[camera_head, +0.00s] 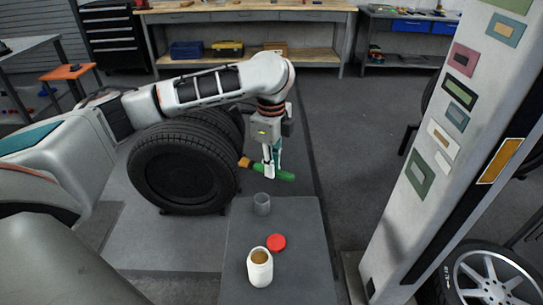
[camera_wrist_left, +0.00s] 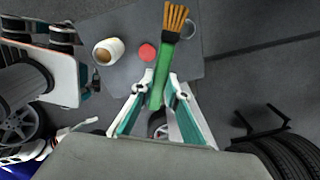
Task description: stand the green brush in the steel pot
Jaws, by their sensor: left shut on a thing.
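The green brush (camera_head: 286,176) is held nearly level by my left gripper (camera_head: 270,168). Its tan bristles point left and its green handle end points right in the head view. The wrist view shows the brush (camera_wrist_left: 162,78) between the two fingers, bristles toward the top; my left gripper (camera_wrist_left: 161,88) is shut on the handle. The steel pot (camera_head: 262,204), a small grey cup, stands upright at the far end of the grey table, below the brush and apart from it. In the wrist view the pot (camera_wrist_left: 192,29) is partly hidden by the bristles. My right gripper is out of view.
On the grey table (camera_head: 302,235), an open white jar (camera_head: 260,268) stands toward the near end, with a red lid (camera_head: 276,242) lying beside it. Large black tyres (camera_head: 185,170) stand left of the table. A pale pillar (camera_head: 432,170) rises at the right.

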